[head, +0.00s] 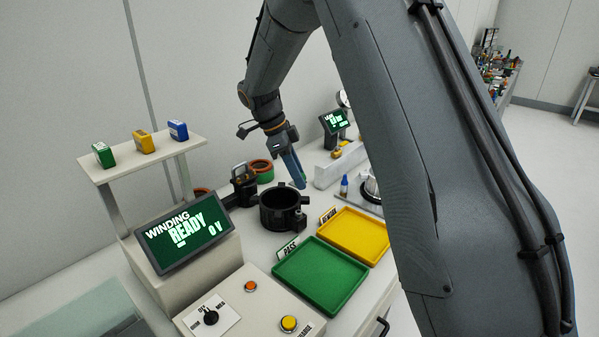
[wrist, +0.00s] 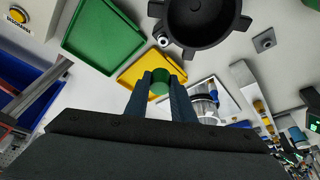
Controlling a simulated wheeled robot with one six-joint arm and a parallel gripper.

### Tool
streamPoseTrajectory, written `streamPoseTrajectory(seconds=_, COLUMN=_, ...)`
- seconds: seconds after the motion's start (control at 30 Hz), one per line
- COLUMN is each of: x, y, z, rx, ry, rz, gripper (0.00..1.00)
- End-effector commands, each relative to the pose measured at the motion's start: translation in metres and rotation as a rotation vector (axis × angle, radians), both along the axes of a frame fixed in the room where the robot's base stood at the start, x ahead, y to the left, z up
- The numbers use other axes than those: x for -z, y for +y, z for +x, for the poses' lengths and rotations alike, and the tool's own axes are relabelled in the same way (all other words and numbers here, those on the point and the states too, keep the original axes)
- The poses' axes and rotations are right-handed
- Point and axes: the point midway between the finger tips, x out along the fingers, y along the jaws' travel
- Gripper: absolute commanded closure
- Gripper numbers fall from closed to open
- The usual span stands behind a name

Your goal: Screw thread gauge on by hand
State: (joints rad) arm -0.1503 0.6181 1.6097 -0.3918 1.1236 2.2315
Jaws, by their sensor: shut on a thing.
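The stator housing (head: 283,212) is a black, round, open-topped shell with lugs, upright on the white bench. It also shows at the top of the wrist view (wrist: 203,22), with a small light-ringed boss (wrist: 163,41) on its side. My gripper (head: 300,184) is above and just behind the housing in the head view, its fingers pointing down. In the wrist view my gripper (wrist: 161,78) is shut on a green cylinder (wrist: 160,83), seemingly the thread gauge. The green cylinder appears apart from the housing. Its far end is hidden.
A green tray (head: 322,276) marked PASS and a yellow tray (head: 355,236) lie in front of the housing. A winding tester (head: 186,233) reads READY, 0 V. A black clamp-like device (head: 243,185) and red and green rings (head: 262,170) stand behind. A blue-capped bottle (head: 344,186) stands right.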

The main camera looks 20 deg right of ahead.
Motion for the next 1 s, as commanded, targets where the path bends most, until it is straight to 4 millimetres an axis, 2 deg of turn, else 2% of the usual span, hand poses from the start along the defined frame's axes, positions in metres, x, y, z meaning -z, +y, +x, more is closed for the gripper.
streamPoseTrajectory(seconds=0.7, x=0.047, y=-0.002, z=0.000, rx=-0.001, ry=0.001, rz=-0.001, gripper=0.99)
streamPoseTrajectory(seconds=1.0, x=0.048, y=-0.002, z=0.000, rx=0.000, ry=0.000, rz=-0.001, gripper=0.99)
